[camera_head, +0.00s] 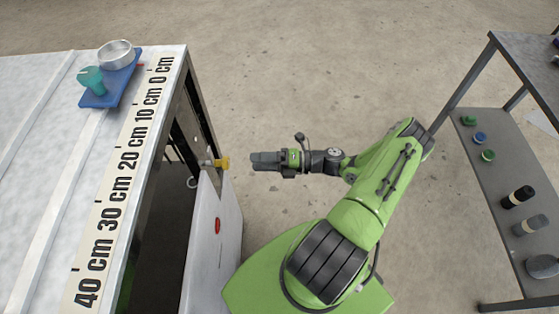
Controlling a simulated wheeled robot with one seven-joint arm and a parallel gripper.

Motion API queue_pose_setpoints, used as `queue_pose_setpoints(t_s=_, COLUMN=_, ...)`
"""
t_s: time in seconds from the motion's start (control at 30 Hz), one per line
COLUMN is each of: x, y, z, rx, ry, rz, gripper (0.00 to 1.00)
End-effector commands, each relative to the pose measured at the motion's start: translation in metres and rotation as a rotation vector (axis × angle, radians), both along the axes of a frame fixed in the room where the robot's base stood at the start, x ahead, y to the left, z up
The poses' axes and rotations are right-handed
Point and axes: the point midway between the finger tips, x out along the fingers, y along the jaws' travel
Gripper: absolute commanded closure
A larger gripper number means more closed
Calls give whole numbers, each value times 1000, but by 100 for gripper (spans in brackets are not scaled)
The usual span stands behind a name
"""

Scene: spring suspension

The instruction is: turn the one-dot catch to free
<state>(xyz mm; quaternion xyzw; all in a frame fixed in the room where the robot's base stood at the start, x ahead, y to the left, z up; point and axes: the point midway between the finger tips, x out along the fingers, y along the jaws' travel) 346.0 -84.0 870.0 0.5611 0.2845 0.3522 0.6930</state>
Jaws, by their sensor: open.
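A yellow catch knob (221,163) sticks out near the top edge of a white panel (213,250) at the side of the cabinet. Its dot marks are too small to make out, so I cannot tell whether it is the one-dot catch or how it is turned. My gripper (254,161) is open and empty, pointing left at the knob, with a small gap between them in the picture. The fingers are seen from above and their opening is hard to see.
The cabinet top (60,130) carries a centimetre scale (125,160) and a blue tray (104,97) with a metal bowl (116,53) and a teal cup (92,80). A red oval (218,226) marks the panel. A shelf rack (500,185) with several small items stands right.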

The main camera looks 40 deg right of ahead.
Motion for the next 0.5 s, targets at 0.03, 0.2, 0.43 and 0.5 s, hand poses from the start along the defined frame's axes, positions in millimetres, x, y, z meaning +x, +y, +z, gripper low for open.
queue_pose_setpoints(t_s=0.03, x=-8, y=-12, z=-1, rx=-3, ry=-1, rz=-6, gripper=33)
queue_pose_setpoints(t_s=0.2, x=-27, y=-39, z=0, rx=-2, ry=-2, rz=-3, gripper=33)
queue_pose_setpoints(t_s=0.43, x=-34, y=-47, z=0, rx=0, ry=-1, rz=0, gripper=33)
queue_pose_setpoints(t_s=0.5, x=-34, y=-47, z=0, rx=0, ry=-1, rz=0, gripper=33)
